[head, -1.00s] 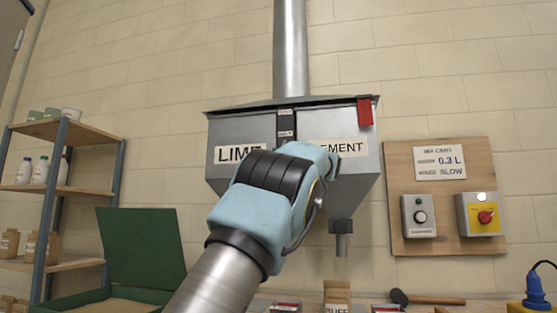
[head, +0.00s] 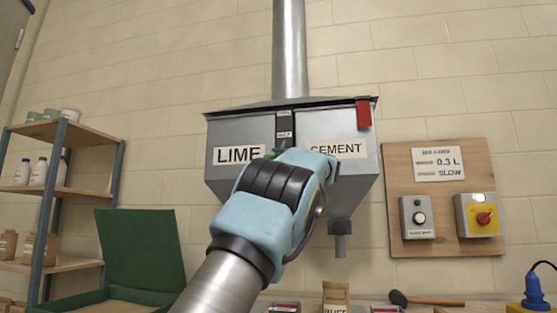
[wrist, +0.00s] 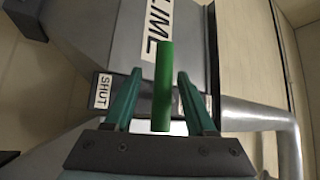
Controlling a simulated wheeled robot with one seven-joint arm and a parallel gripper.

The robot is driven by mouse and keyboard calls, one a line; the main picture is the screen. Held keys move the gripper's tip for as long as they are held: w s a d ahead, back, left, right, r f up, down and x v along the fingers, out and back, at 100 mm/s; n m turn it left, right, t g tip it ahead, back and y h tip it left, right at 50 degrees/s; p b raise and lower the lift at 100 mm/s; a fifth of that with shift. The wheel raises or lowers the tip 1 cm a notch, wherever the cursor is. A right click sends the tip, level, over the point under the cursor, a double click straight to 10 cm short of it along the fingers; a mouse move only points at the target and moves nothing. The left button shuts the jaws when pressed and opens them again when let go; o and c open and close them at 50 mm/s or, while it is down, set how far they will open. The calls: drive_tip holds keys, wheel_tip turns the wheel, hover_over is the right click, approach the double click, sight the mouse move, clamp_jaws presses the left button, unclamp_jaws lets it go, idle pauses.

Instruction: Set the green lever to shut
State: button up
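The green lever (wrist: 162,85) shows in the wrist view as a straight bright green bar in front of the grey hopper. My gripper (wrist: 159,77) has its two dark green fingers apart, one on each side of the lever, with a gap on both sides. A SHUT label (wrist: 103,91) is on the hopper to the left of the lever. Another pale label is partly hidden behind the right finger. In the head view my arm covers most of the lever's area; a small green bit shows above my wrist, and I cannot tell if it is lever or finger.
The hopper has a LIME label (head: 238,155) and a CEMENT label (head: 338,148), with a red tab (head: 364,113) at its right. A wooden panel (head: 448,245) with a card and switches hangs to the right. A shelf (head: 70,130) and an open green box (head: 142,250) are at the left.

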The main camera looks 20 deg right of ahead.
drive_tip(key=b+v, duration=0.4)
drive_tip(key=v, duration=0.6)
drive_tip(key=shift+s, duration=0.35)
drive_tip(key=shift+d+f, duration=0.1)
drive_tip(key=shift+d, duration=0.1)
